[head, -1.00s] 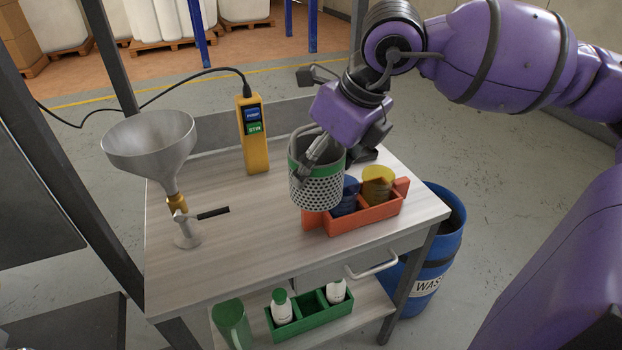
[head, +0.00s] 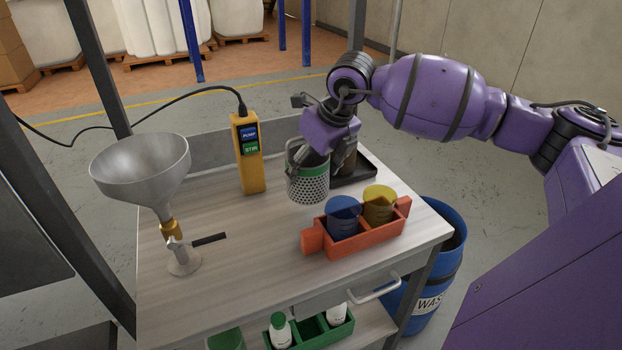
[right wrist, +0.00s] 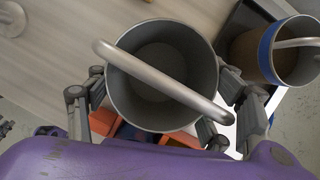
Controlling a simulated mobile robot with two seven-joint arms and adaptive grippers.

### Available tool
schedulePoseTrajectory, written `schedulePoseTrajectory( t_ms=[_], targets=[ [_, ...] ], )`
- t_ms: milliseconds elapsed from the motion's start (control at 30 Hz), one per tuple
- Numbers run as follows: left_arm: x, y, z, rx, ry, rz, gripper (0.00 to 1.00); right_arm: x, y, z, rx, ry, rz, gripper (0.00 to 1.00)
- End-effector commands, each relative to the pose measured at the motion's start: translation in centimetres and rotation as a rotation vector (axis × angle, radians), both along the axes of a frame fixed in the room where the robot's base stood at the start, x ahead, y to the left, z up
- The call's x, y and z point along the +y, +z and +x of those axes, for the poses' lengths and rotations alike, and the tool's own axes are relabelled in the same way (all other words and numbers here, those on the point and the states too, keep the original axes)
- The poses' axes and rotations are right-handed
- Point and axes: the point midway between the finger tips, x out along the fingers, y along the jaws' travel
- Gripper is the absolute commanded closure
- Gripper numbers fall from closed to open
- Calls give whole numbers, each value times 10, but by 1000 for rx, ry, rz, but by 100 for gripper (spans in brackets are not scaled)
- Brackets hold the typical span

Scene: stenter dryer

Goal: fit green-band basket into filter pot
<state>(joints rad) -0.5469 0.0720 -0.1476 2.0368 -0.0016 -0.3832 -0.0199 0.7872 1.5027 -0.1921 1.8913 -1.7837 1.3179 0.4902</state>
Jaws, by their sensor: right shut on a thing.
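The green-band basket (head: 308,184) is a perforated metal cup with a green band near its rim and a looped handle. It is upright over the table, left of the black tray; I cannot tell if its base touches the table. My right gripper (head: 306,163) is shut on it. In the right wrist view the basket (right wrist: 160,85) looks empty, its handle crosses its mouth, and fingers show on both sides. I cannot make out which thing is the filter pot. My left gripper is not in view.
An orange caddy (head: 313,238) holds a blue cup and a yellow cup. A black tray (head: 362,170) holds a blue-band basket (right wrist: 288,50). A yellow control box (head: 249,155) and a metal funnel (head: 142,172) on a stand are left. The table's front left is clear.

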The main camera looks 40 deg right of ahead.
Motion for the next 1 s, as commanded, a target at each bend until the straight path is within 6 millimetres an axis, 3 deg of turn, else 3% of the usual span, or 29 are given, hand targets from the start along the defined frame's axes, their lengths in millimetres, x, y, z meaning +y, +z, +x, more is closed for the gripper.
schedulePoseTrajectory(
  t_ms=[267, 500, 867, 900, 1000],
  targets=[
    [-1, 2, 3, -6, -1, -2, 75, -9, -16, 11, -2, -1, 1, 68],
    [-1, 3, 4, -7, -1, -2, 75, -10, -48, 12, -1, 0, 1, 68],
    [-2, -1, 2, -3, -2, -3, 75, -11, -53, 13, -1, 0, 0, 68],
    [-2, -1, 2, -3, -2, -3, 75, -11, -54, 12, 0, 0, 0, 25],
    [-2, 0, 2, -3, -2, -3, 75, -11, -53, 12, 0, 0, 0, 12]
  ],
)
